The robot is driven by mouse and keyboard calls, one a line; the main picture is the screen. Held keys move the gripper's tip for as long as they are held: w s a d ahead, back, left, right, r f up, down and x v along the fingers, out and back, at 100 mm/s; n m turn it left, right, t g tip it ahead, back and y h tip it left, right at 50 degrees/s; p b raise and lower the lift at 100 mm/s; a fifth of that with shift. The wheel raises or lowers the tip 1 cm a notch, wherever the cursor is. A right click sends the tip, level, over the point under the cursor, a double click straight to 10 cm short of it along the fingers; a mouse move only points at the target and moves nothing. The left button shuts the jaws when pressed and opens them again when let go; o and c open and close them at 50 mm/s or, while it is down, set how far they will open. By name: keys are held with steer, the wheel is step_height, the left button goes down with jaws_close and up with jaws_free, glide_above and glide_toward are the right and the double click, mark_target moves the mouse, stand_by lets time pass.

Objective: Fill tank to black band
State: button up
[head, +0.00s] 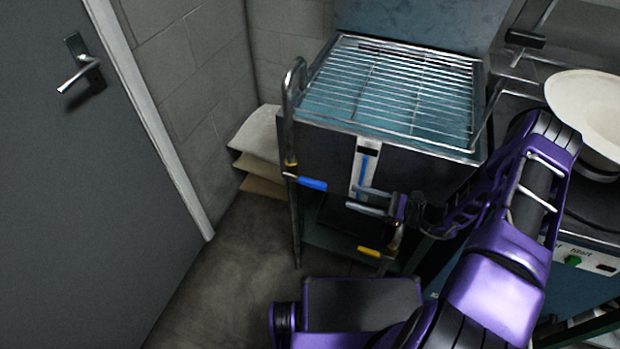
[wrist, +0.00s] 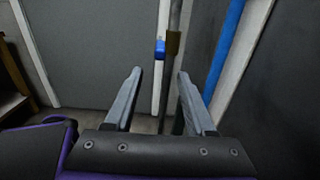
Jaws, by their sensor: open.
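The tank (head: 330,146) is a dark box under a wire rack. Its front has a white gauge plate (head: 356,165) with a blue column (head: 365,172) and a dark mark near the top. I cannot tell exactly how the column's top stands to that mark. A blue lever (head: 312,184) sits on the upright pipe at the tank's left; it also shows in the wrist view (wrist: 160,48). A yellow lever (head: 369,251) is lower right. My gripper (head: 352,198) is open and empty before the gauge's lower end, right of the blue lever and apart from it.
A grey door (head: 80,200) stands at the left. Stacked sacks or boards (head: 260,150) lie behind the pipe (head: 291,130). A pale hat (head: 592,105) sits on the machine at the right. Floor (head: 220,290) is clear between door and tank.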

mark_target(303, 182)
steer(key=x, duration=1.6)
jaws_close()
stand_by(0.8)
